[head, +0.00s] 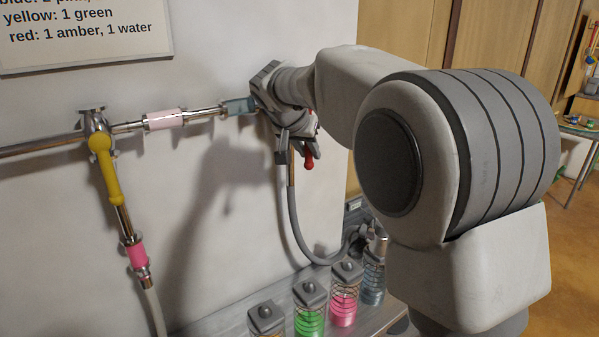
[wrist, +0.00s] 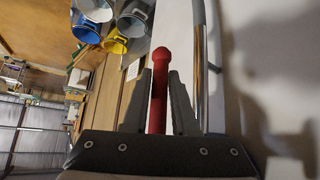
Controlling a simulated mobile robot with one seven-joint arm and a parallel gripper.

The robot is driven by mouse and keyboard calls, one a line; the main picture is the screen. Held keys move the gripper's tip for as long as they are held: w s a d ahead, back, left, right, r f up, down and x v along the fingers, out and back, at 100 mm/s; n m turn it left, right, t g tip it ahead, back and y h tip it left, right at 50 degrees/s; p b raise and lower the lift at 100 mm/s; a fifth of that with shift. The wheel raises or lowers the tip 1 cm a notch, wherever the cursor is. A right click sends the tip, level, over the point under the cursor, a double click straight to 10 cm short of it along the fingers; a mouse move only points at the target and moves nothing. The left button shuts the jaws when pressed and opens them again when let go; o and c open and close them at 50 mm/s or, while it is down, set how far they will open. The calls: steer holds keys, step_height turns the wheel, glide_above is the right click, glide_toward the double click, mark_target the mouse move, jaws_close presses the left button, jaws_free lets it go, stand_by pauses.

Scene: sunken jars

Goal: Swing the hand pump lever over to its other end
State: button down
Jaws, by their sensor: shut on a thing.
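A red lever (wrist: 159,90) with a rounded end stands between my gripper's two fingers in the wrist view. My gripper (wrist: 161,80) is shut on it. In the head view my gripper (head: 297,150) is at the wall, at the right end of the pipe run, with the red tip of the lever (head: 309,161) showing below it. The lever's pivot and the pump body are hidden behind my gripper and arm. I cannot tell how far the lever is swung.
A yellow lever (head: 105,168) hangs on the pipe at left. Jars with green (head: 309,322), pink (head: 343,306) and grey-blue contents stand on a ledge below. A grey hose (head: 295,225) runs down the wall. Blue (wrist: 86,28) and yellow (wrist: 115,45) buckets show in the wrist view.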

steer(key=w+d+r+n+t+h+b, duration=0.2)
steer(key=w+d+r+t+h+b, duration=0.1)
steer(key=b, duration=1.4)
steer(key=w+d+t+h, duration=0.1)
steer(key=d+t+h, duration=0.1)
steer(key=shift+d+r+t+h+b, duration=0.2)
steer(key=shift+d+t+h+b, duration=0.1)
steer(key=shift+d+h+b, duration=0.1)
steer(key=shift+r, duration=0.1)
steer(key=c, duration=0.7)
jaws_free()
steer(key=shift+f, duration=0.2)
steer(key=v, duration=1.7)
steer(key=shift+s+a, duration=0.15)
steer(key=shift+s, duration=0.05)
